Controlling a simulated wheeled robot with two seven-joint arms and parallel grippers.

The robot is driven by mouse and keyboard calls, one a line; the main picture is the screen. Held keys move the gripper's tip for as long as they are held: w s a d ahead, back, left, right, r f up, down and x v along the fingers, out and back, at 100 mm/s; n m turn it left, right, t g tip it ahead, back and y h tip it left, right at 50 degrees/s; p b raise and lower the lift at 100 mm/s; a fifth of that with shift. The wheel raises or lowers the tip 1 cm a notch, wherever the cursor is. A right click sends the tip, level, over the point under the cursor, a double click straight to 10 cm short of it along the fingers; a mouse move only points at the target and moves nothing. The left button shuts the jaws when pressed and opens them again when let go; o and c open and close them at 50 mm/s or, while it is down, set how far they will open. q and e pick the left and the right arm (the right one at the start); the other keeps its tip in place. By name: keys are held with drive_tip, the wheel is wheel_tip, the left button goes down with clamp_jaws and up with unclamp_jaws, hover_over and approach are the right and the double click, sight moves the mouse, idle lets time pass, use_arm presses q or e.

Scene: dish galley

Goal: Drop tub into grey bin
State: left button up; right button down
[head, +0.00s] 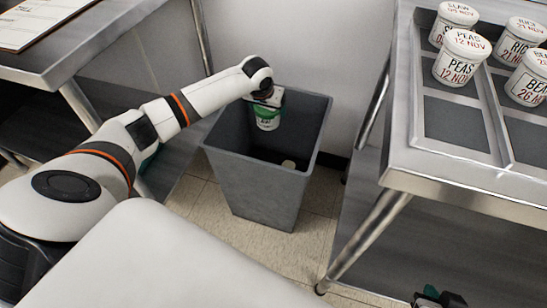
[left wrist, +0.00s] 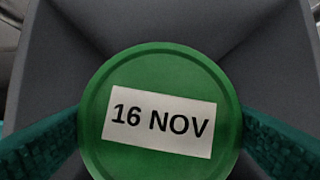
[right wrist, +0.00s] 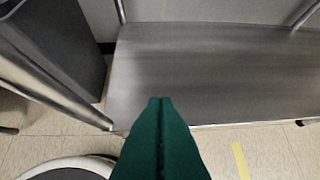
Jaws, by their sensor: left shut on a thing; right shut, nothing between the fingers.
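My left gripper (head: 266,97) is shut on a white tub with a green band (head: 267,120). It holds the tub over the open mouth of the grey bin (head: 262,191). In the left wrist view the tub's green lid (left wrist: 160,160) shows a white label reading "16 NOV", with the teal fingers on both sides and the bin's inner walls (left wrist: 250,40) around it. My right gripper (right wrist: 160,100) is shut and empty, low by the steel table at the right.
A steel table (head: 440,170) at the right carries several white tubs, such as a "PEAS 12 NOV" tub (head: 461,58), in a tray with dark sections. Another steel table (head: 60,62) with a sheet (head: 35,20) stands at the left. Tiled floor (head: 210,215) is open around the bin.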

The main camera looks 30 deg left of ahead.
use_arm(q)
drive_tip(key=shift+r, duration=0.1)
drive_tip(key=o, duration=1.1)
drive_tip(key=p+v, duration=0.2)
drive_tip(key=v, duration=0.3)
drive_tip(key=p+v, duration=0.2)
drive_tip(key=v, duration=0.3)
drive_tip(key=shift+s+r, duration=0.1)
drive_tip(key=shift+r, duration=0.05)
drive_tip(key=shift+v, duration=0.85)
use_arm(e)
drive_tip(key=s+d+f+g+h, duration=0.1)
drive_tip(key=s+d+f+g, duration=0.1)
drive_tip(key=s+g, duration=0.2)
drive_tip(key=shift+s+d+f+g, duration=0.15)
drive_tip(key=shift+s+f+g, duration=0.2)
drive_tip(key=shift+s, duration=1)
drive_tip(key=shift+r, duration=0.1)
